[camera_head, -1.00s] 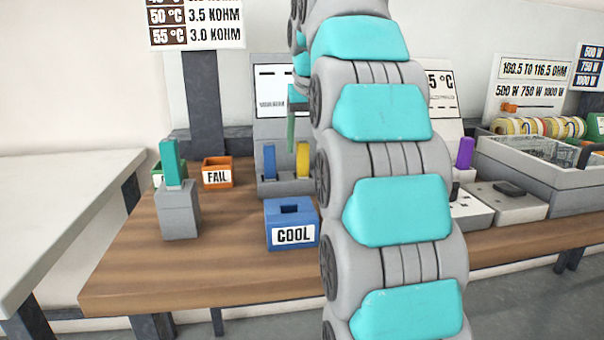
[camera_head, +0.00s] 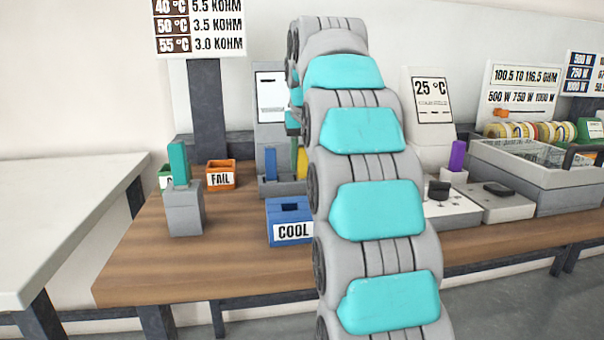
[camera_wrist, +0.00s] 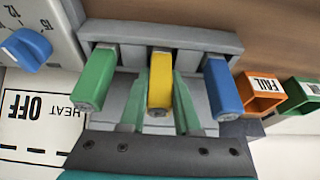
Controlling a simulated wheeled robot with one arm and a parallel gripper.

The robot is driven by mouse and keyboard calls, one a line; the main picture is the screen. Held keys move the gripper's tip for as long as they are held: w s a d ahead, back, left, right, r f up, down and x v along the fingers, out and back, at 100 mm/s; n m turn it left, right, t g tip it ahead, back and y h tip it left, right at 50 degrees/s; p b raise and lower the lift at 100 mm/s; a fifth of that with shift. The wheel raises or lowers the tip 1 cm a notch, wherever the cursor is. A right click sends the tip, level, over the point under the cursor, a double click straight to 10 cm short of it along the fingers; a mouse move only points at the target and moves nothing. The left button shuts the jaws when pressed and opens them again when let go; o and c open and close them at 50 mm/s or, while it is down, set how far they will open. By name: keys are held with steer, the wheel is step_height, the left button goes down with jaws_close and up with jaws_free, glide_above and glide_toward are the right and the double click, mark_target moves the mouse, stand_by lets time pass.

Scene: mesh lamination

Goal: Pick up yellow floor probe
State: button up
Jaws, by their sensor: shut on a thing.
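The yellow floor probe (camera_wrist: 160,78) stands in the middle slot of a grey rack (camera_wrist: 105,30) in the wrist view. My gripper (camera_wrist: 160,100) has its two green fingers on either side of the probe and is shut on it. A green probe (camera_wrist: 95,78) stands to its left and a blue probe (camera_wrist: 222,85) to its right. In the head view, the yellow probe (camera_head: 301,160) is partly hidden by my arm, beside the blue probe (camera_head: 270,163). My fingers are hidden there.
A blue COOL box (camera_head: 290,233) sits in front of the rack. A grey block (camera_head: 184,212) with a teal probe (camera_head: 179,163) and an orange FAIL bin (camera_head: 221,175) stand left. Right are a purple probe (camera_head: 457,155) and a grey tray (camera_head: 540,178). The front left tabletop is clear.

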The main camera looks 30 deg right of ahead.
jaws_close()
steer(key=shift+s+r, duration=0.1)
steer(key=shift+r, duration=0.05)
